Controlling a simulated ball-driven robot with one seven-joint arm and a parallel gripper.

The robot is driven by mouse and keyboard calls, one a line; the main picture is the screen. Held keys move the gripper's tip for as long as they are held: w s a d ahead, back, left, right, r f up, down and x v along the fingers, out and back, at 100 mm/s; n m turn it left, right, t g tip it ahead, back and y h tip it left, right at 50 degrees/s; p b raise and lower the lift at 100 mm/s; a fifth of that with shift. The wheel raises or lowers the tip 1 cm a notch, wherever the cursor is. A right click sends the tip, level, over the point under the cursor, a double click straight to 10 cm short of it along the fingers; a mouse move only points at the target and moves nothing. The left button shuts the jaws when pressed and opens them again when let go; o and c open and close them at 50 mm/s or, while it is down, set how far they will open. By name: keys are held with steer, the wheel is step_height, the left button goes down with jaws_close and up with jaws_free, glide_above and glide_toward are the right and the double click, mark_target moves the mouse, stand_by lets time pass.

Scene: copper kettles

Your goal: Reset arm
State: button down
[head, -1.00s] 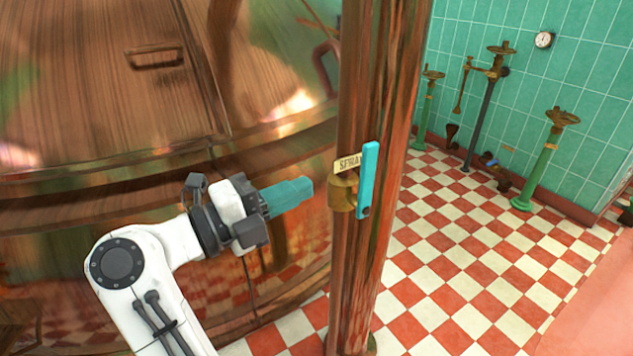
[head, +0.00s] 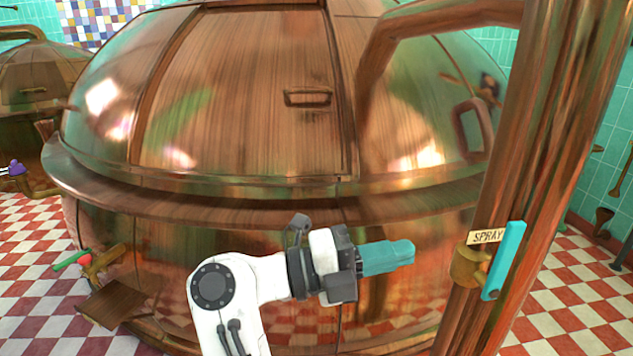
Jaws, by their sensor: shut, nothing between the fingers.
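My gripper (head: 408,252), with teal fingers, is shut and empty. It points right, in front of the lower wall of a big copper kettle (head: 240,100). To its right stands a copper pipe (head: 528,150) with a brass valve (head: 466,267), a turquoise lever (head: 503,261) and a "SPRAY" label (head: 486,237). The lever stands nearly upright, tilted a little to the right. A gap shows in the picture between my fingertips and the valve.
A second copper kettle (head: 35,75) stands at the far left. A brass valve with a green and red handle (head: 88,262) sits low on the big kettle's left, above a brown board (head: 118,300). Red and white checked floor (head: 25,250) lies open at the left.

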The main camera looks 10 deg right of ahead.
steer(key=w+d+r+n+t+h, duration=0.35)
steer(key=r+n+t+h, duration=0.2)
steer(key=n+t, duration=0.6)
steer(key=w+a+f+n+t+y, duration=0.2)
steer(key=f+n+t+y, duration=0.35)
steer(key=n+y, duration=0.75)
steer(key=w+a+f+n+t+y, duration=0.2)
steer(key=f+n+t+y, duration=0.35)
steer(key=n+y, duration=0.85)
steer(key=s+d+f+g, duration=0.3)
steer(key=s+f+g, duration=0.3)
steer(key=f, duration=0.6)
steer(key=s+d+f+g, duration=0.3)
steer(key=s+f+g, duration=0.25)
steer(key=f, duration=0.65)
steer(key=s+d+f+m+g+h, duration=0.1)
steer(key=s+d+f+g, duration=0.15)
steer(key=s, duration=0.55)
steer(key=s+d+f+m+g+h, duration=0.1)
steer(key=s+d+f+g, duration=0.2)
steer(key=s, duration=0.6)
steer(key=s+d+f+m+g, duration=0.1)
steer(key=s+f+g, duration=0.2)
steer(key=s+g, duration=0.35)
step_height(320, 180, up, 20)
steer(key=s+t+p, duration=0.1)
steer(key=t+p, duration=0.1)
steer(key=p, duration=1.8)
steer(key=shift+d, duration=0.15)
